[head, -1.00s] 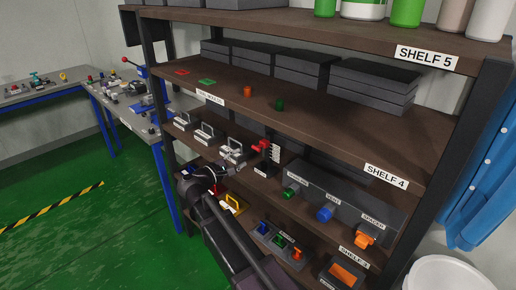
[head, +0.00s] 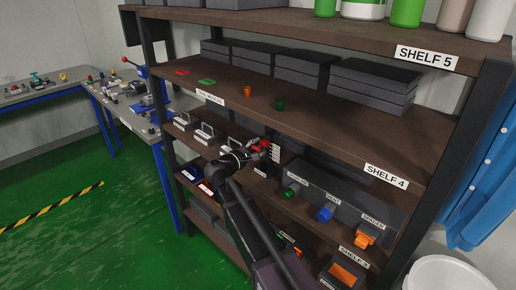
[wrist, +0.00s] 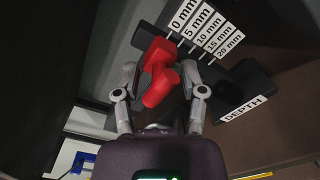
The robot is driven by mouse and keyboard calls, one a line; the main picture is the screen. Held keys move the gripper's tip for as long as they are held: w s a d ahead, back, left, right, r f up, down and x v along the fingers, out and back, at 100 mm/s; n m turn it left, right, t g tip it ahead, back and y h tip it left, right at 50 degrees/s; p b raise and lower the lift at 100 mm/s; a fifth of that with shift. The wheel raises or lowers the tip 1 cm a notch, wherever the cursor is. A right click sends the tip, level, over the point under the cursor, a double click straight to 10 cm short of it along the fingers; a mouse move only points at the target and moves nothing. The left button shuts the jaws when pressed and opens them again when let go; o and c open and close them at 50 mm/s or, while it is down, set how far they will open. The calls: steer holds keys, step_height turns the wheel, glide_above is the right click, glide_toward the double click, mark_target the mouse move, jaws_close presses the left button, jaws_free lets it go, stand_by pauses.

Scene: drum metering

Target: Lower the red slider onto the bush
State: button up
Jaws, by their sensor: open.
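The red slider (wrist: 160,72) sits on a dark upright beside a depth scale in the wrist view. It also shows on the middle shelf in the head view (head: 262,144). My gripper (wrist: 161,76) is open, with one finger on each side of the slider's near end; I cannot tell if either finger touches it. At the foot of the scale is a dark base (wrist: 251,82) labelled DEPTH, with a darker round shape on it that may be the bush. In the head view my gripper (head: 255,150) partly covers the slider.
The white scale labels (wrist: 205,30) run from 0 mm to 20 mm right of the slider. Metal-handled blocks (head: 207,132) stand to the left on the shelf. A grey box with green, blue (head: 325,214) and orange knobs stands to the right. Shelf 4 (head: 330,135) lies above.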

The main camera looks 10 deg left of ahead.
steer(key=c, duration=0.7)
steer(key=shift+o, duration=0.2)
steer(key=shift+f+b, duration=1.6)
steer(key=o, duration=0.7)
steer(key=shift+c, duration=0.2)
steer(key=shift+s+a, duration=0.1)
steer(key=shift+s, duration=0.05)
steer(key=v, duration=1.1)
steer(key=shift+s+a, duration=0.25)
steer(key=shift+s, duration=0.05)
